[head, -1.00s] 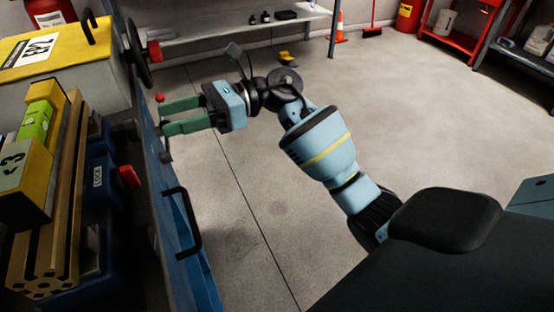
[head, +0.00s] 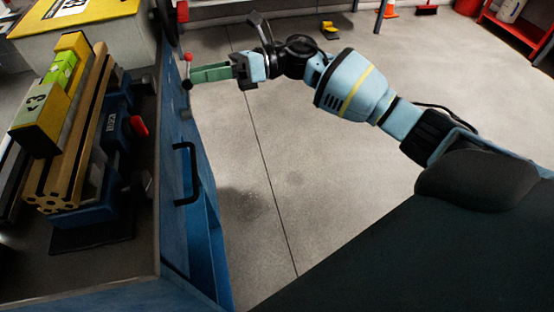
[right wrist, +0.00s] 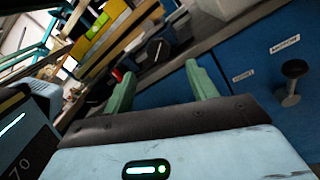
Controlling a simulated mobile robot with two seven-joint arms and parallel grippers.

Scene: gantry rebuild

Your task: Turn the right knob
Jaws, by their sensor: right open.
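A black round knob (right wrist: 294,68) on a metal stem stands out from the blue bench front, below a white label, at the right in the right wrist view. In the head view a small dark knob (head: 187,84) and a red one (head: 187,57) show at the bench front beside my fingertips. I cannot tell which of these matches the wrist view's knob. My right gripper (head: 196,74), with green fingers, points left at the bench front. In the right wrist view its fingers (right wrist: 160,85) are apart with nothing between them. My left gripper is not in view.
The blue bench (head: 173,190) has a black handle (head: 187,173) on its front. A yellow block (head: 50,105) and tan profiles (head: 80,135) lie on top. A yellow-lidded case (head: 80,35) stands behind. Open concrete floor (head: 290,180) lies right of the bench.

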